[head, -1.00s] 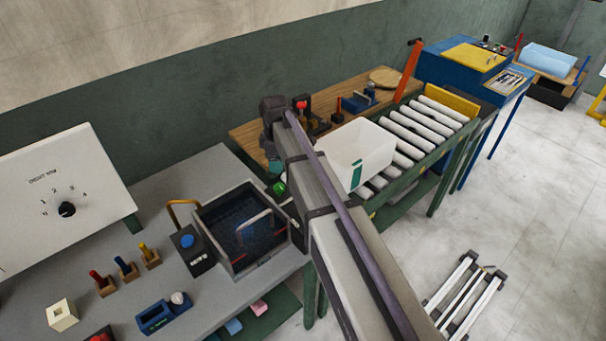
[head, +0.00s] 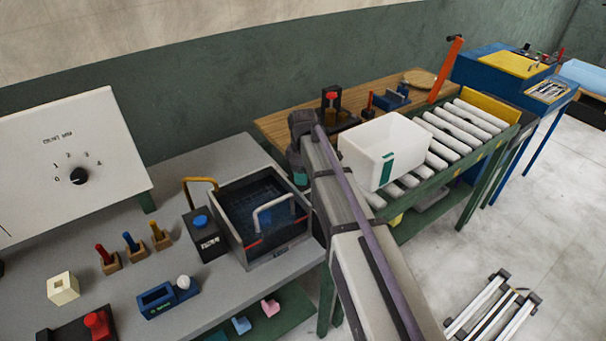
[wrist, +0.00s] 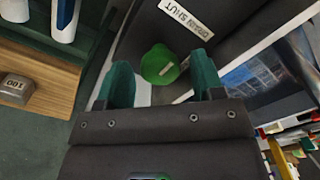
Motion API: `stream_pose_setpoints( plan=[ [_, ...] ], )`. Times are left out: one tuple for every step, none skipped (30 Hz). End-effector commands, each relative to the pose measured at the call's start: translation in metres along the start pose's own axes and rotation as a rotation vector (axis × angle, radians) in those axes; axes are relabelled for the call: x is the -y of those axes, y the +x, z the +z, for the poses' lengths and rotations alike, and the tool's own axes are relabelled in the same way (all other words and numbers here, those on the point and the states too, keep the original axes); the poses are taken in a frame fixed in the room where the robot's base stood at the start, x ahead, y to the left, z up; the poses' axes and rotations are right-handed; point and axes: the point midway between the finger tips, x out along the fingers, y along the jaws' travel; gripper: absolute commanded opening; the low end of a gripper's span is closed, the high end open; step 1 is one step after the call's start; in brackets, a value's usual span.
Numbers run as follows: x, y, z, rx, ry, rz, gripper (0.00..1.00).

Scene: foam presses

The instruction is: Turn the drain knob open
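The green drain knob (wrist: 160,65) is in the wrist view, on a dark panel beside a white label (wrist: 187,18) that reads "DRAIN SHUT". My gripper (wrist: 159,58) has its two green fingers apart, one on each side of the knob. I cannot tell whether either finger touches it. The dark tank (head: 289,255) with a blue inside and a light handle stands on the grey bench, just left of my arm.
A black box with a blue button (head: 201,222) stands left of the tank. A white bin (head: 362,154) sits on the roller conveyor (head: 437,153) right of my arm. A white dial board (head: 110,135) stands at the left. In the wrist view, a grey block marked 100 (wrist: 17,90) lies on wood.

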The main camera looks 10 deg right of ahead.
Motion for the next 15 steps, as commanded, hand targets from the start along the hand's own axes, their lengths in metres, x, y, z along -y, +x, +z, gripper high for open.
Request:
stream_pose_setpoints(
  plan=[
    [0.0, -0.0002, 0.0, 0.0, 0.0, 0.0, 0.56],
    [0.0, -0.0002, 0.0, 0.0, 0.0, 0.0, 0.53],
    [0.0, -0.0002, 0.0, 0.0, 0.0, 0.0, 0.5],
    [-0.0001, -0.0001, 0.0, 0.0, 0.0, 0.0, 0.47],
    [-0.0001, -0.0001, 0.0, 0.0, 0.0, 0.0, 0.44],
    [0.0, -0.0001, 0.0, 0.0, 0.0, 0.0, 0.4],
    [0.0, -0.0001, 0.0, 0.0, 0.0, 0.0, 0.37],
    [0.0, -0.0001, 0.0, 0.0, 0.0, 0.0, 0.34],
    [0.0, -0.0001, 0.0, 0.0, 0.0, 0.0, 0.3],
    [0.0, -0.0001, 0.0, 0.0, 0.0, 0.0, 0.28],
    [0.0, -0.0001, 0.0, 0.0, 0.0, 0.0, 0.25],
    [0.0, 0.0, 0.0, 0.0, 0.0, 0.0, 0.21],
    [0.0, 0.0, 0.0, 0.0, 0.0, 0.0, 0.18],
    [0.0, 0.0, 0.0, 0.0, 0.0, 0.0, 0.16],
    [0.0, 0.0, 0.0, 0.0, 0.0, 0.0, 0.16]
  ],
)
